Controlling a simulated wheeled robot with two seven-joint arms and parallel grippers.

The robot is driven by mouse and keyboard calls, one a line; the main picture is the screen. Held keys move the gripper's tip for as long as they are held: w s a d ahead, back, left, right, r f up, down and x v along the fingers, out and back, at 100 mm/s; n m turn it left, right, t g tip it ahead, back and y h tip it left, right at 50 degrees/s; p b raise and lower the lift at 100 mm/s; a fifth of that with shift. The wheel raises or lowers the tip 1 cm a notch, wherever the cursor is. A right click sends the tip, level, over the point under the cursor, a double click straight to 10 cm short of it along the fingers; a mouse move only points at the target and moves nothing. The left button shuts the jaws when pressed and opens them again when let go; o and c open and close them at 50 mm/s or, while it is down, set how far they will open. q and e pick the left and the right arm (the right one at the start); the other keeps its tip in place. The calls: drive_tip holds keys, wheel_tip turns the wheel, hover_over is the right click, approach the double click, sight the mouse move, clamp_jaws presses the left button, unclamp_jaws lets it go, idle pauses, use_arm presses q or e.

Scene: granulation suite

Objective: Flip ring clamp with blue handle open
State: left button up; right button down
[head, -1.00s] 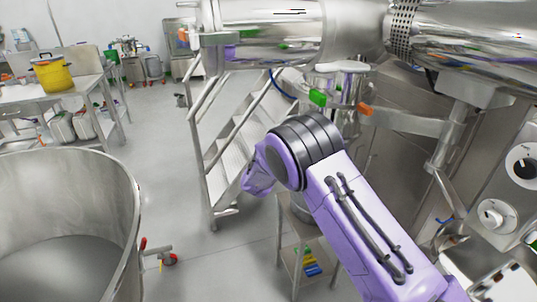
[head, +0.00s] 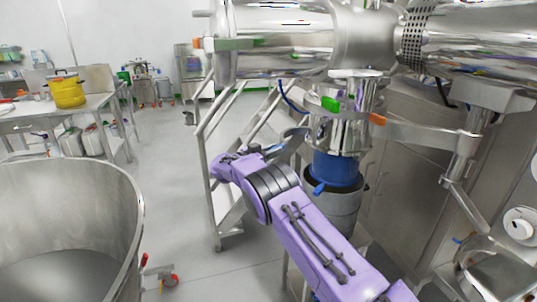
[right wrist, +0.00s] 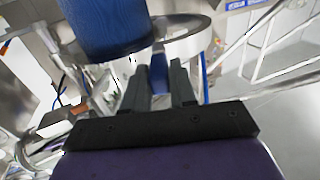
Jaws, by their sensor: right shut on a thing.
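The blue handle (right wrist: 160,72) of a ring clamp is between the two dark fingers of my right gripper (right wrist: 159,80) in the right wrist view, and the gripper is shut on it. The metal ring (right wrist: 195,42) curves above the fingers and stands out to the right of a blue sleeve (right wrist: 105,25). In the head view the blue sleeve (head: 338,170) hangs under the steel outlet, and my right arm reaches up on its left side. My fingers and the held handle are hard to make out there. My left gripper is not in view.
Green (head: 330,103) and orange (head: 378,119) handles sit on the outlet above the sleeve. A grey container (head: 346,205) is below it. Steel steps (head: 228,195) stand behind my arm. A large steel bowl (head: 125,225) is at left, with open floor between.

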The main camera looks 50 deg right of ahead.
drive_tip(key=shift+d+r, duration=0.1)
drive_tip(key=c, duration=1)
unclamp_jaws()
drive_tip(key=shift+s+d, duration=0.1)
drive_tip(key=shift+a, duration=0.3)
drive_tip(key=w+a+b, duration=0.1)
drive_tip(key=a+b, duration=0.1)
drive_tip(key=a, duration=0.8)
drive_tip(key=shift+w+b, duration=0.2)
drive_tip(key=shift+b, duration=0.2)
